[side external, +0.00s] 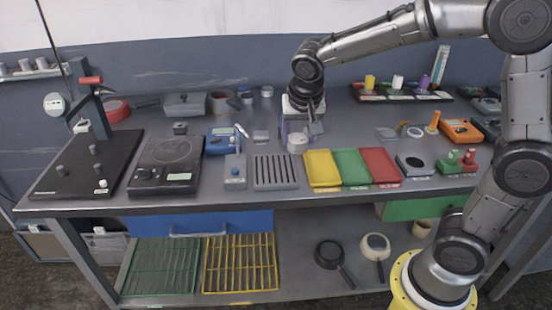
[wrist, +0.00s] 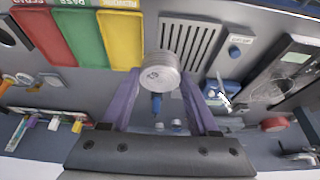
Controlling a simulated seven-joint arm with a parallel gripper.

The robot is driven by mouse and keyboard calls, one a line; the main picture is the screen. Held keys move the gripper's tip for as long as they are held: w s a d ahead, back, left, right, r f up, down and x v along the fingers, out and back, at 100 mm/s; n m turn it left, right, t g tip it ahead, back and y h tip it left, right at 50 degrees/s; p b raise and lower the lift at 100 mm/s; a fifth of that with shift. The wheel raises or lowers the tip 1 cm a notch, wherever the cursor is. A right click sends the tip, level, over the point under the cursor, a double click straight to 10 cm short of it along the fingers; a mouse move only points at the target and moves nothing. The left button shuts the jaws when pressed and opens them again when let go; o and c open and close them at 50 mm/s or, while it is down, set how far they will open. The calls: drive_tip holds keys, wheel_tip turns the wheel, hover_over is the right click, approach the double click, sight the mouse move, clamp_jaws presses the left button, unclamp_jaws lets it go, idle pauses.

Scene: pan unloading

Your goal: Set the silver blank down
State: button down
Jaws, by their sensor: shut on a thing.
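The silver blank (side external: 297,144) is a short round metal cylinder. Part of the blank's side is hidden by the fingers.
Green (side external: 351,166) and red (side external: 380,165) trays lie right of the yellow one. A grey block with a blue button (side external: 235,172) and a scale-like plate (side external: 167,164) stand left of the rack.

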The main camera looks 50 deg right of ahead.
drive_tip(key=w+f, duration=0.6)
drive_tip(key=shift+w+d+f, duration=0.15)
drive_tip(key=shift+w+d, duration=0.15)
drive_tip(key=shift+w, duration=0.05)
drive_tip(key=shift+w+f, duration=0.15)
drive_tip(key=shift+f, duration=0.8)
drive_tip(key=shift+w+f, duration=0.15)
drive_tip(key=shift+f, duration=0.75)
drive_tip(key=shift+f, duration=0.15)
drive_tip(key=shift+c, duration=0.7)
unclamp_jaws()
drive_tip(key=v, duration=1.2)
drive_tip(key=shift+r, duration=0.2)
